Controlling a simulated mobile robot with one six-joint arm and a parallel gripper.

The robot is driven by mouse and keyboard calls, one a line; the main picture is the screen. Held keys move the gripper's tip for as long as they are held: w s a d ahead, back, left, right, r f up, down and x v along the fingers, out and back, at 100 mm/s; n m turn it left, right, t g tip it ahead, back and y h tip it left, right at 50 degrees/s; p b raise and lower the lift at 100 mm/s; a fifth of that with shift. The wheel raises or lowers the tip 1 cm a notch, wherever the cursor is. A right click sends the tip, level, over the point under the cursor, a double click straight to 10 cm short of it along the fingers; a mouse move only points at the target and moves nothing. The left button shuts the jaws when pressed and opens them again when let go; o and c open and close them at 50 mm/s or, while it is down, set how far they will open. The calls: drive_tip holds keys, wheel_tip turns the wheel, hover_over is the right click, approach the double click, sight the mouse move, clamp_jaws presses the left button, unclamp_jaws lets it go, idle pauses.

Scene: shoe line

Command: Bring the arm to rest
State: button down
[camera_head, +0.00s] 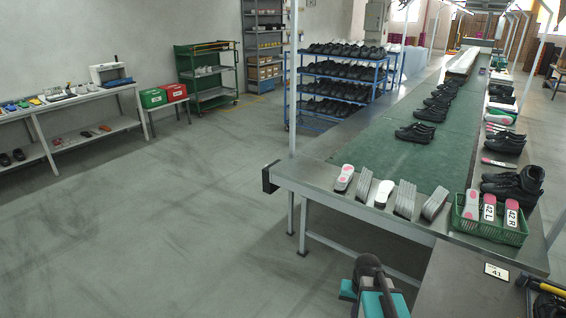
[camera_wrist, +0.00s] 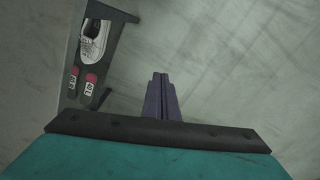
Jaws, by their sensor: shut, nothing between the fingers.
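My gripper (camera_wrist: 161,84) shows in the wrist view with its two dark fingers together and nothing between them. It points over bare grey floor. In the head view, part of my teal and dark arm (camera_head: 377,290) shows at the bottom centre, in front of the workbench's near edge. The fingertips cannot be made out there.
In the wrist view, a white shoe (camera_wrist: 93,40) and two labelled red-ended pieces (camera_wrist: 81,84) lie left of the fingers. The conveyor bench (camera_head: 330,188) carries black shoes, insoles and a green basket (camera_head: 490,228). Open floor (camera_head: 150,240) spreads left, up to a side table (camera_head: 90,98).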

drive_tip(key=s+a+f+n, duration=0.1)
drive_tip(key=s+a+n, duration=0.2)
drive_tip(key=a, duration=0.4)
drive_tip(key=s+f+g+b, duration=0.5)
drive_tip(key=s+f+b, duration=0.4)
drive_tip(key=s+f, duration=1.6)
wheel_tip(320, 180, down, 2)
drive_tip(key=shift+s+f+n+g, duration=0.2)
drive_tip(key=shift+f+n+g, duration=0.1)
drive_tip(key=shift+g, duration=0.1)
drive_tip(key=shift+a+r, duration=0.1)
